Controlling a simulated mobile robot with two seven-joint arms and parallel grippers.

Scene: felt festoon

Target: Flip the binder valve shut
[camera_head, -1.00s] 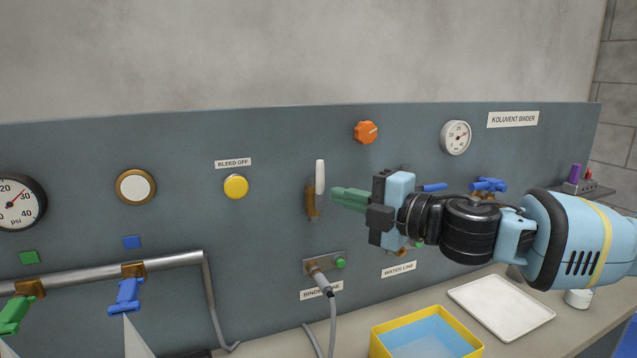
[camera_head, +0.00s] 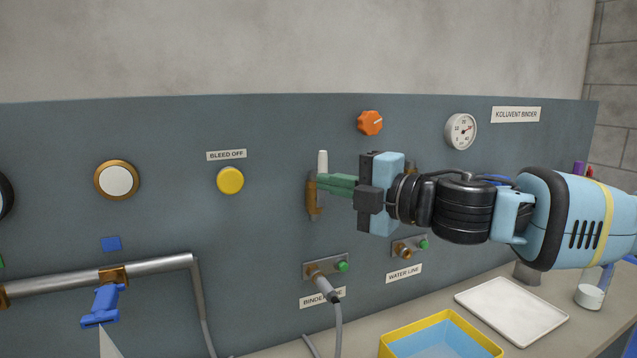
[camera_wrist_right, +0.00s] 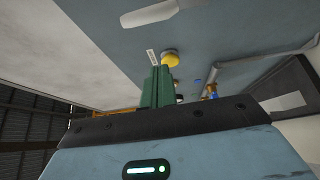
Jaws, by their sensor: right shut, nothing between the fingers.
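The binder valve has a white lever (camera_head: 322,162) standing upright on a brass body (camera_head: 313,200), above the panel's "BINDER LINE" label (camera_head: 321,297). My right gripper (camera_head: 320,182) reaches in from the right with its green fingers shut and empty. The fingertips overlap the valve at the lever's foot in the head view; I cannot tell whether they touch it. The shut fingers also show in the right wrist view (camera_wrist_right: 160,88). A blurred pale lever (camera_wrist_right: 160,12) crosses the top there; I cannot tell which valve it belongs to. My left gripper is not in view.
A yellow button (camera_head: 230,181) and an orange knob (camera_head: 370,123) sit on the panel. Another valve is mostly hidden behind my right gripper. A yellow-rimmed blue bin (camera_head: 439,347) and a white tray (camera_head: 512,311) are on the bench below. A hose hangs from the binder connector (camera_head: 326,280).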

